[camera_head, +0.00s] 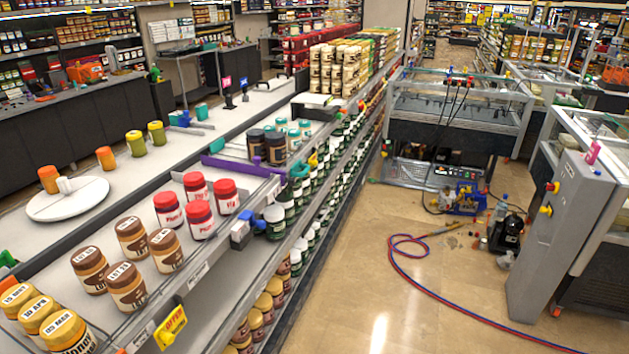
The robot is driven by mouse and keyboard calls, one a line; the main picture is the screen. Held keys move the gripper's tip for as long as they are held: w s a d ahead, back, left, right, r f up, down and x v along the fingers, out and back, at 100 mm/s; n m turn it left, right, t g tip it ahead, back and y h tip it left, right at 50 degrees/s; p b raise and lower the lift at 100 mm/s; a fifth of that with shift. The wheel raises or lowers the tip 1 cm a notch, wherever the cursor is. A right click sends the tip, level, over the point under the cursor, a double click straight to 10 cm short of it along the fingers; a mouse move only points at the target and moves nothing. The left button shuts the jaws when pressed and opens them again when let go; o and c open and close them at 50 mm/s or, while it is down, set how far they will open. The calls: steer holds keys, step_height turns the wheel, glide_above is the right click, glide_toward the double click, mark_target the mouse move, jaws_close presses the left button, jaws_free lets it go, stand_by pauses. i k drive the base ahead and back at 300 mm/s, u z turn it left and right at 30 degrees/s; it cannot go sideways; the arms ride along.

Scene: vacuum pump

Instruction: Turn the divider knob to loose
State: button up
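A long shelf (222,282) of jars runs from the lower left to the upper middle. A blue block-like fitting (240,234) sits on the front rail, right of the red-lidded jars. A small orange and yellow piece (313,160) is on the rail farther back. I cannot tell which of these is the divider knob, or its setting. My gripper is out of view.
Red-lidded jars (168,210) and brown jars (125,284) stand on the top level. A white round turntable (68,198) is at left. A red and blue hose (408,268) lies on the aisle floor near a black pump (505,233).

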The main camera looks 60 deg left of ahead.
mark_target(292, 181)
steer(key=z, duration=0.1)
steer(key=i, duration=1.75)
steer(key=u, duration=4)
steer(key=i, duration=1.1)
steer(key=z, duration=0.1)
